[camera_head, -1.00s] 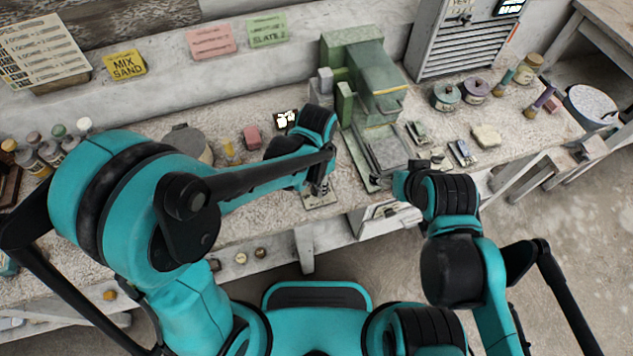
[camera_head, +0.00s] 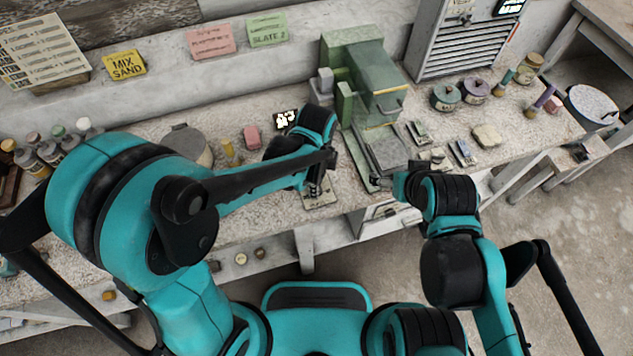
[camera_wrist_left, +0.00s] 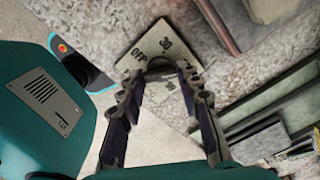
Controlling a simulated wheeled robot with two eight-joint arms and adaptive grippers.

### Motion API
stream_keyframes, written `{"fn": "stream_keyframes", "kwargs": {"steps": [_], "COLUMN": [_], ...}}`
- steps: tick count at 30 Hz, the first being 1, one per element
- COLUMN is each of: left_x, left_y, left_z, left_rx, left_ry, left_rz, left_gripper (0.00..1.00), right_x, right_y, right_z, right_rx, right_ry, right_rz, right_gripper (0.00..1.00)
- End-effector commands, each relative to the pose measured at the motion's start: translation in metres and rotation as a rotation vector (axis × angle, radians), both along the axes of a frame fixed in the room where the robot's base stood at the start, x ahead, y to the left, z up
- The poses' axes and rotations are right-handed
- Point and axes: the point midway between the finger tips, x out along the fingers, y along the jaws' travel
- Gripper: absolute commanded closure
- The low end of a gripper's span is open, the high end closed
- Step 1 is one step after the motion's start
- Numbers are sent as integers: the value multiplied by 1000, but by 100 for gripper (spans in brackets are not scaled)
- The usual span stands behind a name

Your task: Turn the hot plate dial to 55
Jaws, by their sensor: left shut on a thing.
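A pale dial plate (camera_wrist_left: 142,45) with printed marks, OFF and 30 among them, lies at the bench's front edge; it also shows in the head view (camera_head: 322,203). The dark dial (camera_wrist_left: 160,64) sits on it, partly hidden by my fingers. My left gripper (camera_wrist_left: 161,82) reaches down with its fingertips on both sides of the dial and is shut on it. In the head view my left gripper (camera_head: 317,188) hides the dial. The dial's exact setting is not readable. My right gripper (camera_head: 388,182) is near the bench front, right of the plate; its fingers are too small to judge.
A green machine (camera_head: 362,75) stands right behind the dial plate. Several small metal pieces, jars and spools lie to the right. A drawer (camera_head: 385,218) is below the bench edge.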

Motion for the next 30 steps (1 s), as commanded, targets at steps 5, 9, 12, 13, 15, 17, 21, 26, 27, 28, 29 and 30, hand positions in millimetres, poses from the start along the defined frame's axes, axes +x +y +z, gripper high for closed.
{"fn": "stream_keyframes", "kwargs": {"steps": [5, 9, 12, 13, 15, 17, 21, 26, 27, 28, 29, 30], "left_x": [0, 0, 0, 0, 0, 0, 0, 0, 0, 0, 0, 0], "left_y": [0, 0, 0, 0, 0, 0, 0, 0, 0, 0, 0, 0], "left_z": [0, 0, 0, 0, 0, 0, 0, 0, 0, 0, 0, 0], "left_rx": [0, 0, 0, 0, 0, 0, 0, 0, 0, 0, 0, 0], "left_ry": [0, 0, 0, 0, 0, 0, 0, 0, 0, 0, 0, 0], "left_rz": [-57, -80, -86, -87, -88, -88, -87, -87, -87, -87, -87, -87], "left_gripper": [95, 95, 95, 95, 95, 95, 95, 45, 45, 45, 45, 45], "right_x": [0, 0, 0, 0, 0, 0, 0, 0, 0, 0, 0, 0], "right_y": [0, 0, 0, 0, 0, 0, 0, 0, 0, 0, 0, 0], "right_z": [0, 0, 0, 0, 0, 0, 0, 0, 0, 0, 0, 0], "right_rx": [0, 0, 0, 0, 0, 0, 0, 0, 0, 0, 0, 0], "right_ry": [0, 0, 0, 0, 0, 0, 0, 0, 0, 0, 0, 0], "right_rz": [0, 0, 0, 0, 0, 0, 0, 0, 0, 0, 0, 0], "right_gripper": [16, 16, 16, 16, 16, 16, 16, 16, 16, 16, 16, 16]}}
